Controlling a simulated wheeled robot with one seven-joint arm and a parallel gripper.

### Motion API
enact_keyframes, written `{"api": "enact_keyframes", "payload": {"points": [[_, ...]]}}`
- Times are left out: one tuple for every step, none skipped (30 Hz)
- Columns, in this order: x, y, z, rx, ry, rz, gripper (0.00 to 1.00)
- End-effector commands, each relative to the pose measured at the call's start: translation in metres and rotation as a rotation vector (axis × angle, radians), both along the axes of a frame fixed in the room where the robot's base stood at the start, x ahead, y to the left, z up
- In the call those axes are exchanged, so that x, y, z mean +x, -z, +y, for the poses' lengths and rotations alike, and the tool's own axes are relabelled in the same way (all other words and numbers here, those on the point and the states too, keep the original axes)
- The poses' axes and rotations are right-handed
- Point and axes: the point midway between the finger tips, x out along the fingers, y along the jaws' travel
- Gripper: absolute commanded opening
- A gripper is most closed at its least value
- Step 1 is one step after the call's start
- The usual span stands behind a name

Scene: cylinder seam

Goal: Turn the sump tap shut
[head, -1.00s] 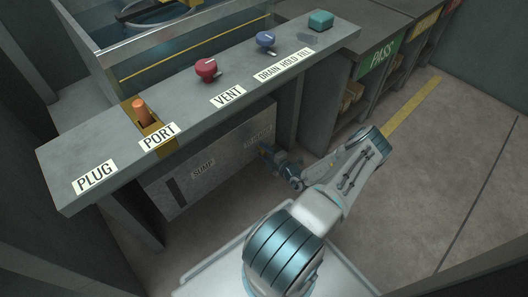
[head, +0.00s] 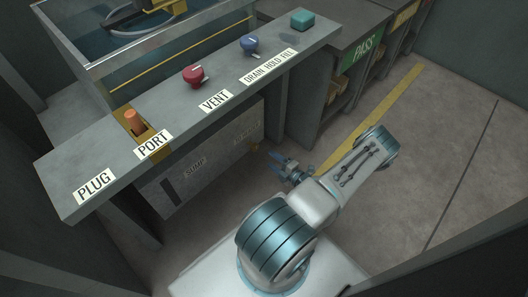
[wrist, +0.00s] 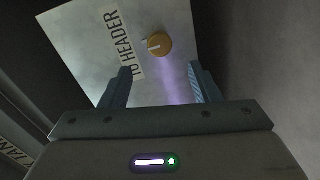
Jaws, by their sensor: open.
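An orange-yellow round tap (wrist: 158,45) with a white pointer mark sits on a pale panel (wrist: 185,20) in the wrist view, beside the label "TO HEADER". The pointer points left and slightly up in that view. In the head view, the panel marked "SUMP" (head: 170,193) is under the bench, with a small yellow spot (head: 256,147), probably the tap, at its right end. My gripper (wrist: 161,78) is open and empty. The tap lies ahead, between the finger lines but apart from them. My gripper (head: 276,163) is right of the panel in the head view.
Shelves marked "PASS" (head: 362,50) stand behind. The floor (head: 430,150) to the right is clear.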

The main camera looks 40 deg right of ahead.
Motion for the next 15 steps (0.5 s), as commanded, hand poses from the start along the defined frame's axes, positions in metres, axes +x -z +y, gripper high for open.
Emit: {"api": "enact_keyframes", "payload": {"points": [[-0.007,-0.002,-0.001,0.0,0.002,0.0,0.56],[-0.011,-0.002,-0.001,0.0,0.001,0.001,0.56],[-0.015,-0.002,-0.001,0.0,0.001,0.001,0.56],[-0.017,-0.002,-0.002,0.001,0.001,0.001,0.56],[-0.019,-0.002,-0.002,0.001,0.001,0.001,0.56],[-0.021,-0.002,-0.002,0.001,0.001,0.0,0.56],[-0.022,-0.002,-0.002,0.001,0.0,0.0,0.56],[-0.022,-0.002,-0.002,0.001,0.0,0.0,0.56],[-0.023,-0.002,-0.002,0.001,0.0,0.0,0.56],[-0.023,-0.002,-0.002,0.001,0.0,0.0,0.56],[-0.023,-0.002,-0.002,0.001,0.0,0.0,0.56],[-0.023,-0.002,-0.002,0.001,0.0,0.0,0.56],[-0.023,-0.002,-0.002,0.001,0.0,0.0,0.56],[-0.023,-0.002,-0.002,0.001,0.0,0.0,0.56],[-0.023,-0.002,-0.002,0.001,0.0,0.0,0.56]]}}
